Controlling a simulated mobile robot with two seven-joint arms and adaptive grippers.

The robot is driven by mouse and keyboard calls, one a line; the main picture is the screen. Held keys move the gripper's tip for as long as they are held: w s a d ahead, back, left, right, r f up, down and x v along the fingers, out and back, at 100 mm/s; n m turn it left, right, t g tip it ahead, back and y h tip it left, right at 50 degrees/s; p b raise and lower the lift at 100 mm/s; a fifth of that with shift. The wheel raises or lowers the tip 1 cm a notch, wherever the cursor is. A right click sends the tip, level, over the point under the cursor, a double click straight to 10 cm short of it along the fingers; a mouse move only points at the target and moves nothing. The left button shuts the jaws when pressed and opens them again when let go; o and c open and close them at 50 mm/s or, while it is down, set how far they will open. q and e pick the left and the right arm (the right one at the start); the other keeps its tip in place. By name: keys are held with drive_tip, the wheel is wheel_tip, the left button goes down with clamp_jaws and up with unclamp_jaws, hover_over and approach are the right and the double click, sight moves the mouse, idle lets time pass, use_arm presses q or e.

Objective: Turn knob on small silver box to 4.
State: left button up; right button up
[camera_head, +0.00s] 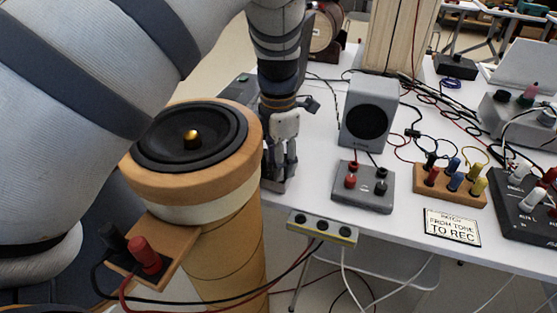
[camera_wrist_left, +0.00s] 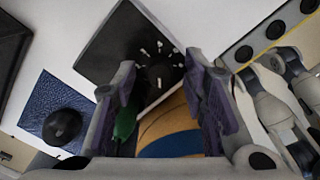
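My left gripper (camera_head: 281,180) points down at the table's near edge, beside a small grey box (camera_head: 277,186) mostly hidden behind its fingers. In the left wrist view my left gripper (camera_wrist_left: 162,100) is open, with its purple-padded fingers apart. Beyond the fingertips is a dark panel (camera_wrist_left: 110,45) with a ring of white marks around a dark dial (camera_wrist_left: 155,75). Whether this panel belongs to the silver box, and the dial's setting, I cannot tell. A green piece (camera_wrist_left: 125,122) shows beside the left finger.
A large round speaker (camera_head: 190,135) on a tan column stands close at left. A grey speaker (camera_head: 368,110), a grey box with red and black posts (camera_head: 363,190), and a wooden block with coloured plugs (camera_head: 450,187) stand to the right. A yellow-edged socket strip (camera_head: 323,227) fronts the table; cables trail around.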

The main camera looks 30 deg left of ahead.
use_arm(q)
drive_tip(key=shift+f, duration=0.15)
clamp_jaws()
use_arm(e)
drive_tip(key=shift+w+r, duration=0.1)
drive_tip(key=shift+w, duration=0.05)
